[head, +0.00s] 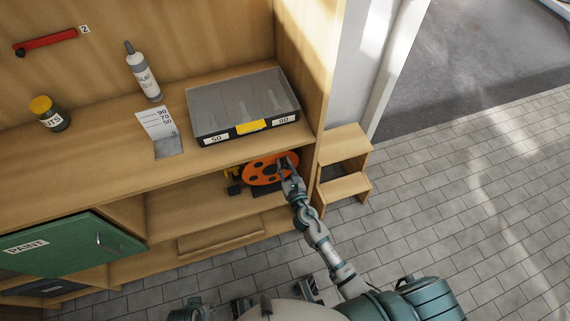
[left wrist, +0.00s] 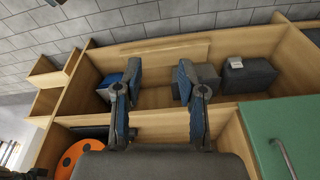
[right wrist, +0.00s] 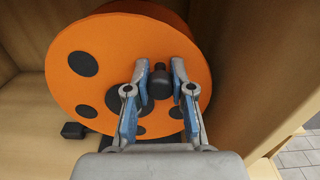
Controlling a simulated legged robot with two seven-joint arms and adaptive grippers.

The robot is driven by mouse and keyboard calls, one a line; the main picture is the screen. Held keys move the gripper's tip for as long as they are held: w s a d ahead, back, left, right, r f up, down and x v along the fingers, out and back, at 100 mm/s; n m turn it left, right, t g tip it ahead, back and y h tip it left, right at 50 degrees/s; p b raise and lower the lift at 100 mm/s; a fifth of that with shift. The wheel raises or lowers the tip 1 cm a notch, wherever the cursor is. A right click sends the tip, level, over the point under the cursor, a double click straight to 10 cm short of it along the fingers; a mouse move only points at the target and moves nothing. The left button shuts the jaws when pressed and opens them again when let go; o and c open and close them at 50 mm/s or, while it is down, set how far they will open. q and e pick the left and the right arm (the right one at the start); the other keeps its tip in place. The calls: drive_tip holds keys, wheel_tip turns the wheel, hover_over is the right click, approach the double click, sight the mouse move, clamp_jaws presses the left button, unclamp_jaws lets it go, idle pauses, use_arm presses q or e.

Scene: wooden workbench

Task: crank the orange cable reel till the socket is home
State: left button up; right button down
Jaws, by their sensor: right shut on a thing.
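The orange cable reel (head: 262,178) stands on the shelf under the worktop, at its right end. It fills much of the right wrist view (right wrist: 85,100), with dark round holes in its face. My right gripper (head: 288,166) is at the reel's face, its fingers closed around the black crank knob (right wrist: 159,84). A small yellow and black piece (head: 233,178) sits left of the reel; I cannot tell whether it is the socket. My left gripper (left wrist: 157,82) is open and empty, with the lower compartment behind its fingers. The reel's edge shows at lower left in the left wrist view (left wrist: 82,160).
A clear-lidded case (head: 243,100), a scale card (head: 160,125), a white bottle (head: 143,75) and a yellow-capped jar (head: 48,115) stand on the worktop. A green door (head: 70,244) is at left. A wooden step (head: 343,160) adjoins the bench. The tiled floor at right is clear.

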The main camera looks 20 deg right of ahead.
sight(270, 160)
drive_tip(key=a+n+p, duration=0.1)
drive_tip(key=n, duration=0.1)
drive_tip(key=a+n+p, duration=0.1)
drive_tip(key=n+p, duration=0.1)
drive_tip(key=a+n+p, duration=0.1)
drive_tip(key=a+n, duration=0.1)
drive_tip(key=shift+s+r, duration=0.2)
drive_tip(key=shift+r, duration=0.15)
use_arm(q)
drive_tip(key=s+x, duration=0.2)
drive_tip(key=x, duration=1.1)
drive_tip(key=shift+s+a+f+p, duration=0.2)
drive_tip(key=shift+s+f+p, duration=0.15)
drive_tip(key=shift+f, duration=0.2)
use_arm(e)
drive_tip(key=shift+a+f+n, duration=0.2)
drive_tip(key=shift+n, duration=0.1)
drive_tip(key=c, duration=1)
unclamp_jaws()
use_arm(q)
drive_tip(key=shift+w, duration=0.1)
use_arm(e)
drive_tip(key=shift+w+r, duration=0.1)
drive_tip(key=shift+r, duration=0.05)
drive_tip(key=shift+r, duration=0.1)
